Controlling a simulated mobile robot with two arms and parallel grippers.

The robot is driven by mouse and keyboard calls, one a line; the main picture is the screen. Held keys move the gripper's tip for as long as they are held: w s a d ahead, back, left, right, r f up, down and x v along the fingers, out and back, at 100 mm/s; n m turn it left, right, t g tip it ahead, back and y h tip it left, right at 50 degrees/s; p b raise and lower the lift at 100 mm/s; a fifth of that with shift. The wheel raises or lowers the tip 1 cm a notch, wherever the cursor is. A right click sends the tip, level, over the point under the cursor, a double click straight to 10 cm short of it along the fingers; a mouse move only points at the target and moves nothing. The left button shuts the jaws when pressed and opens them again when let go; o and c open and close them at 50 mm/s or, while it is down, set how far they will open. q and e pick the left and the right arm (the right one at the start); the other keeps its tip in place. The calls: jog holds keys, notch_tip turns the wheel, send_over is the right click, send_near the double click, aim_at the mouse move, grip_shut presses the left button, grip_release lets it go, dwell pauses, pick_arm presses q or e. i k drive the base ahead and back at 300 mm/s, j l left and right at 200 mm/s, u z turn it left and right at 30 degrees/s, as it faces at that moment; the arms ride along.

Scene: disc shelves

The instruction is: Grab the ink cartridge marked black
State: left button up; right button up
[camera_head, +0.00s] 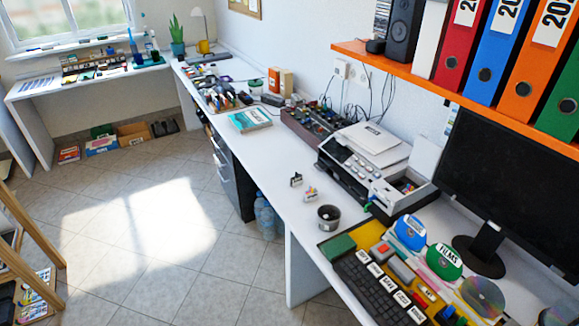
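Two small cartridge-like items stand on the white desk in front of the printer. One is a dark and white piece (296,180); the other is a white piece with coloured marks (311,194), a little nearer. Their labels are too small to read, so I cannot tell which is marked black. The white and grey printer (365,160) stands behind them, with an open compartment on its right side holding small coloured parts (406,185). Neither of my grippers shows in this view.
A dark cup (329,217) stands just right of the small items. A keyboard (378,288), round labelled discs (444,262) and a monitor (510,190) fill the near right. An orange shelf (450,95) with binders overhangs the desk.

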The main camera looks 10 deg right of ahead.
aim_at(298, 179)
jog(key=i+z, duration=0.1)
jog(key=z, duration=0.25)
jog(key=j+z, duration=0.15)
jog(key=z, duration=0.15)
jog(key=i+j+z, duration=0.1)
jog(key=z, duration=0.25)
jog(key=i+j+z, duration=0.15)
jog(key=j, duration=0.25)
jog(key=i+j+z, duration=0.15)
jog(key=j, duration=0.2)
jog(key=i+j+z, duration=0.15)
jog(key=j, duration=0.3)
jog(key=i+j+z, duration=0.15)
jog(key=j, duration=0.3)
jog(key=i+j+z, duration=0.2)
jog(key=j, duration=0.2)
jog(key=k, duration=0.05)
